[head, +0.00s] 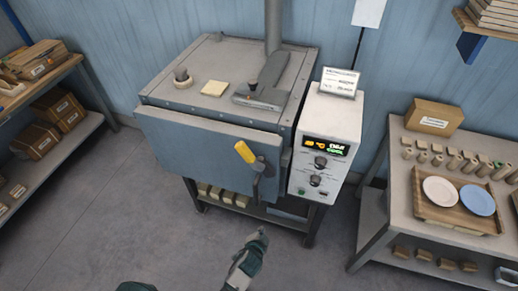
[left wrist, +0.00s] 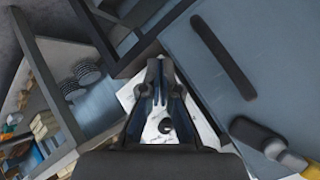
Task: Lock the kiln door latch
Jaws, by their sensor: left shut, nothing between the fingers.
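The kiln (head: 200,80) is a grey box with a blue-grey front door (head: 190,150). The door lies against the front or nearly so; I cannot tell whether it is fully closed. The latch (head: 258,182) is a dark lever at the door's right edge. Its yellow grip (head: 245,152) points up and left. In the left wrist view the dark latch (left wrist: 265,140) is at lower right, on the blue door (left wrist: 275,50). My left gripper (head: 261,232) is shut and empty, in front of and below the latch, apart from it. Its fingers (left wrist: 160,75) show mid-frame in the wrist view.
A white control box (head: 327,135) with a lit display stands right of the door. A right-hand table (head: 400,185) holds a wooden tray (head: 450,218) with two plates. Shelves with boxes (head: 57,106) stand at left. The floor (head: 110,210) before the kiln is clear.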

